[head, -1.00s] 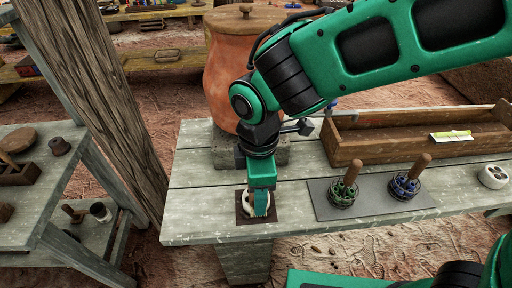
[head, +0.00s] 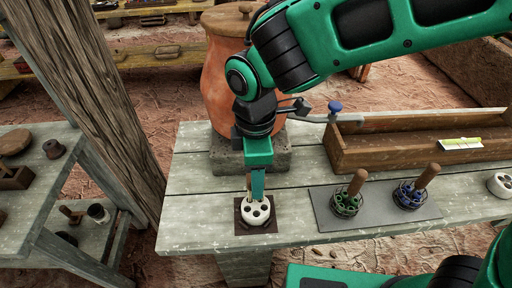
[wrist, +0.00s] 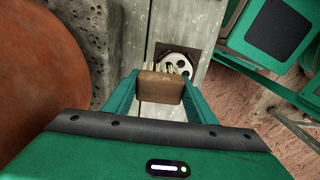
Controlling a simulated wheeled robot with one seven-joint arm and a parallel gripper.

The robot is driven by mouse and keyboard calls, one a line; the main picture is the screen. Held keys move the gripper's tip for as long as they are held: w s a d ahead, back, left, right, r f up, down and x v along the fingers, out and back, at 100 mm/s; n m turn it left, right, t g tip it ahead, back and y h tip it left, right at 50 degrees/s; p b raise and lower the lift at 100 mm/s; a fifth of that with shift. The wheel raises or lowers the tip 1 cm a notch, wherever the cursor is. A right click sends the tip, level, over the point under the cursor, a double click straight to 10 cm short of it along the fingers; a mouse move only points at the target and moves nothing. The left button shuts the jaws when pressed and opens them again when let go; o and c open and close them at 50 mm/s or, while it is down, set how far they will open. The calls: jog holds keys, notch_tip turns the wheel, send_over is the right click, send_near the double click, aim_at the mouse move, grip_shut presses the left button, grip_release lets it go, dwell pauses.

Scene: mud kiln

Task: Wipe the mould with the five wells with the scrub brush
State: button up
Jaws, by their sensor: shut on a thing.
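The white round mould (head: 256,211) with several dark wells lies on a dark brown square mat (head: 241,229) near the table's front edge. In the wrist view the mould (wrist: 180,62) shows just beyond the brush bristles, which hide part of it. My gripper (head: 257,186) points down at the far side of the mould. It is shut on the scrub brush, whose brown block (wrist: 160,88) and pale bristles show between the fingers in the wrist view. I cannot tell whether the bristles touch the mould.
A large clay pot (head: 222,72) stands on a stone block (head: 236,160) behind my gripper. A wooden trough (head: 372,157) and a grey mat (head: 334,222) with two wood-handled tools (head: 347,198) are to the right. Another white mould (head: 500,184) sits at the right edge.

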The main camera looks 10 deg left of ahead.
jog(key=shift+r, duration=3.3)
